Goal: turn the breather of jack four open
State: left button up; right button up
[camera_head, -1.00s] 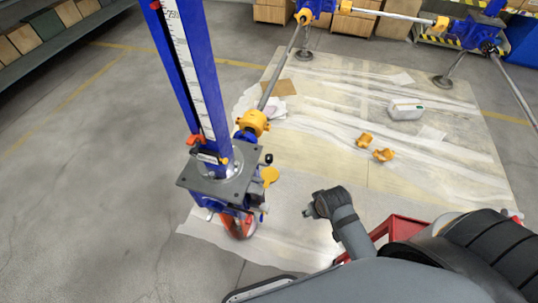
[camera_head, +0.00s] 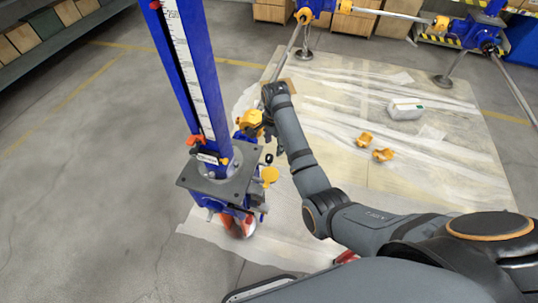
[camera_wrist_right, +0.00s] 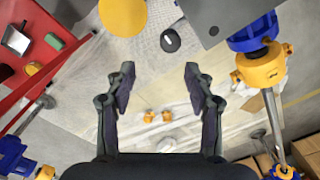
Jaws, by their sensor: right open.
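The jack (camera_head: 205,90) in front of me has a blue column with a white scale and a grey top plate (camera_head: 190,178). A small black knob (camera_head: 268,158), perhaps the breather, stands at the plate's right side beside a yellow disc (camera_head: 270,175). In the right wrist view the black knob (camera_wrist_right: 170,41) lies beyond the fingertips, between the yellow disc (camera_wrist_right: 123,15) and the plate (camera_wrist_right: 215,15). My right gripper (camera_wrist_right: 160,74) is open and empty, apart from the knob. In the head view my right gripper (camera_head: 268,132) is partly hidden by its wrist. My left gripper is out of view.
A yellow coupling (camera_head: 250,120) and shaft (camera_wrist_right: 272,115) sit close beside my right gripper. A red cart (camera_wrist_right: 30,75) with small items is at the left of the wrist view.

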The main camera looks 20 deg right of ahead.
aim_at(269, 156)
jog(key=shift+m, duration=0.6)
jog(key=f, duration=0.3)
jog(key=w+f, duration=0.1)
jog(key=f, duration=0.1)
jog(key=a+f, duration=0.1)
jog(key=f, duration=0.2)
jog(key=shift+w+a+f, duration=0.1)
jog(key=shift+w+f, duration=0.2)
grip_shut()
